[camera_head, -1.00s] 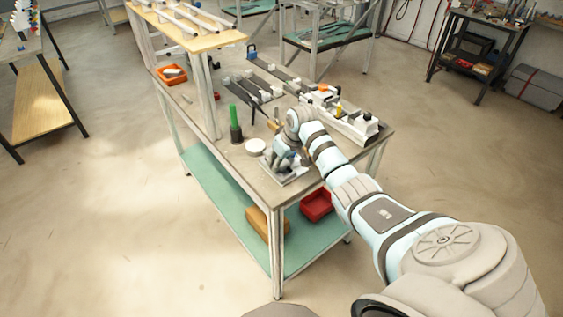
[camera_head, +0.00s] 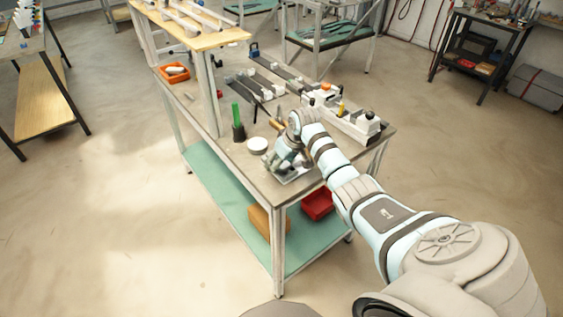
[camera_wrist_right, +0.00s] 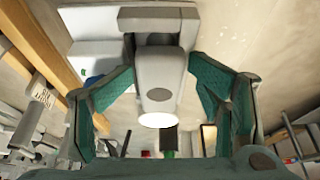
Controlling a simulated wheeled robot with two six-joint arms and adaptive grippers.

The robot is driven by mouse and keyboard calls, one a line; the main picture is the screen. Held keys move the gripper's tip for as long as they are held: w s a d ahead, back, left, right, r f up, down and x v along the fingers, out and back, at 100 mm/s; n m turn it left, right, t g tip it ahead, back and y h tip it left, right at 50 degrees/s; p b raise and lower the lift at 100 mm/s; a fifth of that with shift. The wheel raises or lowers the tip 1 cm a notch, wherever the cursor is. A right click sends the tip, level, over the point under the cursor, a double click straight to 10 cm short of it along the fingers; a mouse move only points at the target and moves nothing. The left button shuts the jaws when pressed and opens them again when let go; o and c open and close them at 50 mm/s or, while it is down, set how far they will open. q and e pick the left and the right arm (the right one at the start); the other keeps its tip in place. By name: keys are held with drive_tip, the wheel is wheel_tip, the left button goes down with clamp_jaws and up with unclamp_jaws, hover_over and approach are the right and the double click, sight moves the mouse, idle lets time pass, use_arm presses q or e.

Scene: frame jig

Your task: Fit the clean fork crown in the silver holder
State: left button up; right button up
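My right gripper (camera_head: 283,163) is low over the near end of the bench, at a silver plate-like fixture (camera_head: 296,178). In the right wrist view its two teal fingers (camera_wrist_right: 162,72) flank a light grey part (camera_wrist_right: 161,85), with one fingertip close to each side. The part has a dark oval on its face and a bright round end; it looks like the fork crown. I cannot tell whether the fingers press on it. A grey block (camera_wrist_right: 158,20) lies just beyond it, and the joint between them is unclear. My left gripper is not in view.
A white round dish (camera_head: 257,145) and a dark cup with a green-handled tool (camera_head: 238,132) stand left of the gripper. A white fixture (camera_head: 342,115) lies behind the arm. Rails (camera_head: 270,75) lie farther back. A red bin (camera_head: 318,204) is on the lower shelf.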

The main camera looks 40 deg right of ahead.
drive_tip(key=shift+s+d+f, duration=0.1)
drive_tip(key=v, duration=0.8)
idle(0.5)
